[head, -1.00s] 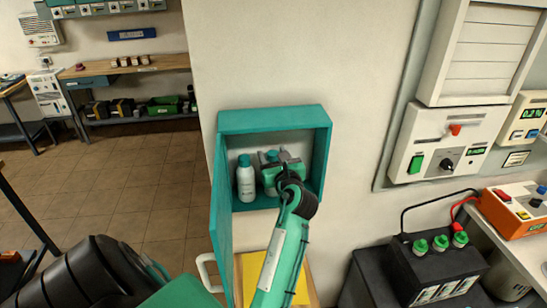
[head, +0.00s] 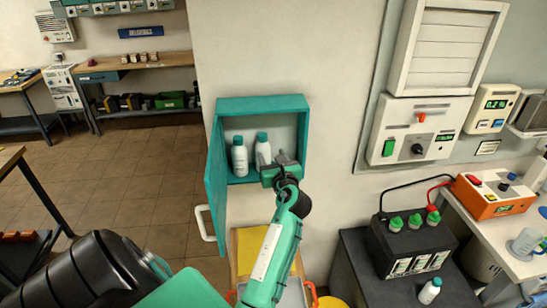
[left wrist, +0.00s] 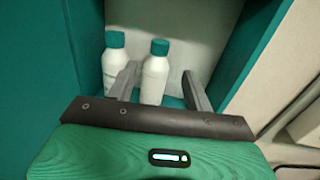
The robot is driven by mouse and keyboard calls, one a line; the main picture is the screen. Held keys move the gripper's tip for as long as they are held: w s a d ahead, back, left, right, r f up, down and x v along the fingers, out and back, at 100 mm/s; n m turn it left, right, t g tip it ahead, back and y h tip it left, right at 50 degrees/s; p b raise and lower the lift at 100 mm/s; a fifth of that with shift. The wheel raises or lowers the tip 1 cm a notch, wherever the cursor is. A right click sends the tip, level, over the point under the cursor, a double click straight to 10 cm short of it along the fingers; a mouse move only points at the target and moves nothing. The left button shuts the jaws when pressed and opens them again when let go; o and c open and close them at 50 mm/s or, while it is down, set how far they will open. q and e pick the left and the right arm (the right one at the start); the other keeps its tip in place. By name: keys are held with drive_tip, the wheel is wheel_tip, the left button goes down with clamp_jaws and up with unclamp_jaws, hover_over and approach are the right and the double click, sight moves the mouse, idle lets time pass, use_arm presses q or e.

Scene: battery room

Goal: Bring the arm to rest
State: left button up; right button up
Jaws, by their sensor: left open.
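My left gripper (head: 283,160) is open in front of the lower right part of a teal wall cabinet (head: 262,104), whose door (head: 216,180) stands open to the left. Two white bottles with teal caps stand upright inside: the left bottle (head: 240,160) and the right bottle (head: 263,152), partly covered by the gripper. In the left wrist view the open fingers (left wrist: 160,75) point into the cabinet. The left bottle (left wrist: 115,65) is outside the left finger. The right bottle (left wrist: 154,78) shows between the fingers; contact cannot be told. My right gripper is not in view.
A black battery (head: 413,240) with green caps and cables stands on a dark surface at the right, with another white bottle (head: 430,291) in front. An orange charger (head: 492,194) sits on a bench. A yellow surface (head: 255,248) lies below the cabinet. The floor at left is mostly clear.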

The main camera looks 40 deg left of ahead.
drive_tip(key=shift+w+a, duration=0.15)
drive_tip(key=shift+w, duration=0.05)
